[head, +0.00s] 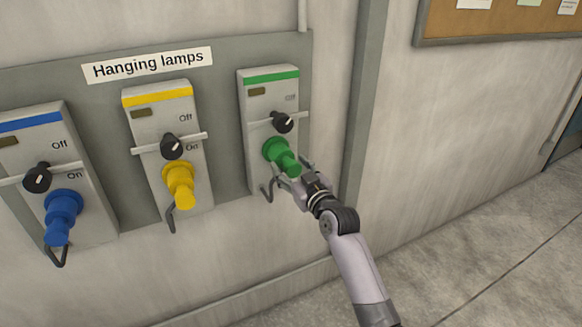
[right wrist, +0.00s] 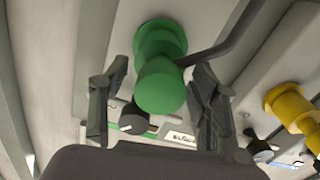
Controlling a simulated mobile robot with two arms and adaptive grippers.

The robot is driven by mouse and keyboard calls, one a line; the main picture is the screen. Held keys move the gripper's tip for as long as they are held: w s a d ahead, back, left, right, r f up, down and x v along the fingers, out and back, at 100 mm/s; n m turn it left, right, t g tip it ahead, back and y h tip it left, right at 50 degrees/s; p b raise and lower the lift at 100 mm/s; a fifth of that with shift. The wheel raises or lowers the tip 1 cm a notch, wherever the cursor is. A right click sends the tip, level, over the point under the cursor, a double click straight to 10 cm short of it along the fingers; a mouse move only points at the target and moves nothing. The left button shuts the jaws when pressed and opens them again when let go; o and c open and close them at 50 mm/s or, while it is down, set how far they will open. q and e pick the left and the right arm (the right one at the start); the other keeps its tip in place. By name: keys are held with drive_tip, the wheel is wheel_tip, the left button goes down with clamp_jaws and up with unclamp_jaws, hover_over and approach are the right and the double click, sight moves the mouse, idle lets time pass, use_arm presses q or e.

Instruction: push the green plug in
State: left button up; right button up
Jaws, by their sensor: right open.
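The green plug (head: 281,155) sits at the socket on the lower part of the right switch box (head: 271,92), below its black knob (head: 282,122). In the right wrist view the green plug (right wrist: 160,80) stands out from the box face, between the fingers. My right gripper (head: 292,172) is open, with its fingertips on either side of the plug's outer end; in the right wrist view there is a gap between each finger (right wrist: 158,95) and the plug. Whether the plug is fully seated cannot be told. My left gripper is not in view.
Boxes with a yellow plug (head: 180,184) and a blue plug (head: 62,214) stand to the left on the same grey panel (head: 226,62). Each box has a bar across it and a dark hook below. A vertical post (head: 362,100) is close on the right.

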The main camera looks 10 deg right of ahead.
drive_tip(key=shift+c, duration=0.5)
clamp_jaws()
idle(0.3)
drive_tip(key=shift+w, duration=0.1)
